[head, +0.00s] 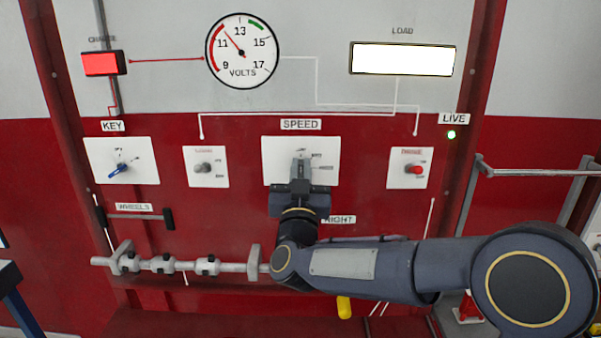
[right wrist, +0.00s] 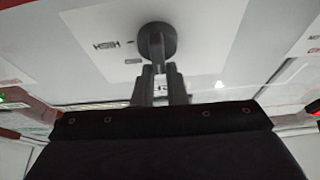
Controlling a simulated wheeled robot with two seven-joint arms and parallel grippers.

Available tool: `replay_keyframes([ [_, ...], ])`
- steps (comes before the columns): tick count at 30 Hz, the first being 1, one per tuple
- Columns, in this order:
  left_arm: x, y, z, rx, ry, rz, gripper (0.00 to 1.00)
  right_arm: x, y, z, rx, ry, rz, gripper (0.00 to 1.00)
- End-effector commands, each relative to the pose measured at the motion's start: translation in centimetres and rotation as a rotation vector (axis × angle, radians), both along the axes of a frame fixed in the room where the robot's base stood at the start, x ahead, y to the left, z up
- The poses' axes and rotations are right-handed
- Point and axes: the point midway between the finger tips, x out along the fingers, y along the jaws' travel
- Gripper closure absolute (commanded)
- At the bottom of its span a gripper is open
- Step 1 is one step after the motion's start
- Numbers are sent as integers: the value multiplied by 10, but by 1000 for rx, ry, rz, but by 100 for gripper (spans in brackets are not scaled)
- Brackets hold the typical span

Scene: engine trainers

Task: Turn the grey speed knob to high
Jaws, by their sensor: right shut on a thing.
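The grey speed knob (right wrist: 156,42) shows in the right wrist view as a dark round base with a bar running down between my fingers. A "HIGH" mark is printed on the white plate beside it, upside down in that view. In the head view the white speed plate (head: 272,173) sits under the "SPEED" label, and my gripper hides most of the knob. My right gripper (head: 300,168) is shut on the knob; its fingers also show in the right wrist view (right wrist: 160,84). I cannot tell exactly which mark the knob points at. My left gripper is not in view.
A blue key switch (head: 119,168) is left of the speed plate. A small grey knob (head: 204,168) and a red knob (head: 416,170) flank it closely. A voltmeter (head: 242,50) hangs above, its needle near 12. A horizontal shaft (head: 185,265) runs below. The green "LIVE" lamp (head: 451,134) glows.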

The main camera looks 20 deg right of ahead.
Motion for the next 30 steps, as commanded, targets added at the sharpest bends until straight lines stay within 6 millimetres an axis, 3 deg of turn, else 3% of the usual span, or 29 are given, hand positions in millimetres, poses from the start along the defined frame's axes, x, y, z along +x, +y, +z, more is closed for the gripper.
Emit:
replay_keyframes([
  [1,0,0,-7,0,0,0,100,1,0,-13,18,17,2,100],
  [15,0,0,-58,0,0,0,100,1,-1,-18,364,-81,7,100],
  [30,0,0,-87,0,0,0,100,1,-4,-17,820,-212,10,100],
])
